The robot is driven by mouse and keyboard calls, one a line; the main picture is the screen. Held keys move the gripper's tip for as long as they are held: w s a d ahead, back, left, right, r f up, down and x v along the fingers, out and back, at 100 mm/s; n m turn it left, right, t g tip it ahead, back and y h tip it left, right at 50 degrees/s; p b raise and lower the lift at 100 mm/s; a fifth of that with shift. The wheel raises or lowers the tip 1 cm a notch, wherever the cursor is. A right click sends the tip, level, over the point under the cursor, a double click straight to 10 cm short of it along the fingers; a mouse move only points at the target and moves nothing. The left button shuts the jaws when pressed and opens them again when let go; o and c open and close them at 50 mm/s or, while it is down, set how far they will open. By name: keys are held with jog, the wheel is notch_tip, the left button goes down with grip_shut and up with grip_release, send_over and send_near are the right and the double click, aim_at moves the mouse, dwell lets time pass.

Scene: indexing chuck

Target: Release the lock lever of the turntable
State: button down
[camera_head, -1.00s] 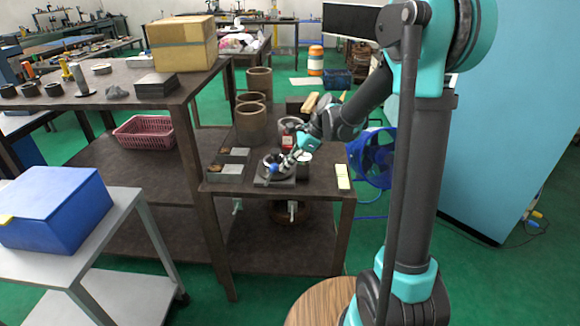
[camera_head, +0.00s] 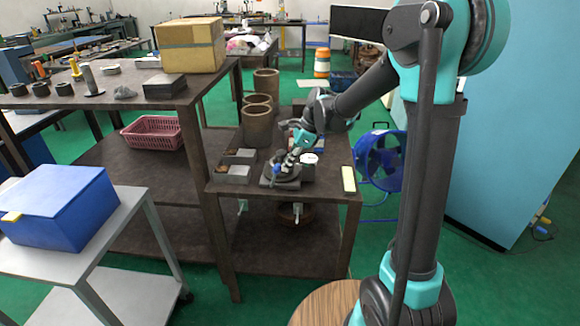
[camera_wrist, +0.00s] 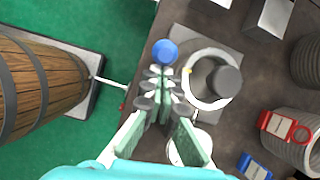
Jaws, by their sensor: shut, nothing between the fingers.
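The turntable, a grey ring-shaped chuck on a square plate (camera_head: 266,181), sits near the front edge of a dark brown table; in the wrist view its pale ring (camera_wrist: 228,104) surrounds a dark round post. The lock lever's blue ball knob (camera_wrist: 164,52) shows just beyond my fingertips, and it also appears small in the head view (camera_head: 277,168). My gripper (camera_wrist: 160,73) is shut and empty, pointing at the knob from beside the ring. I cannot tell whether the fingertips touch the knob. The lever's shaft is mostly hidden by my fingers.
A white round can (camera_head: 309,160) stands close to the right of the turntable. Grey blocks (camera_head: 238,157) lie to its left and brown cylinders (camera_head: 257,127) stand behind. A yellow-white strip (camera_head: 349,179) lies at the right front.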

jog(key=a+h, duration=0.1)
jog(key=a+r+h, duration=0.1)
jog(key=a+h, duration=0.1)
jog(key=shift+a+r, duration=0.15)
jog(key=shift+w+a+r+h, duration=0.1)
jog(key=shift+a+r+h, duration=0.05)
jog(key=shift+a+h, duration=0.65)
jog(key=shift+a, duration=0.4)
jog(key=shift+r, duration=0.1)
jog(key=shift+r, duration=0.7)
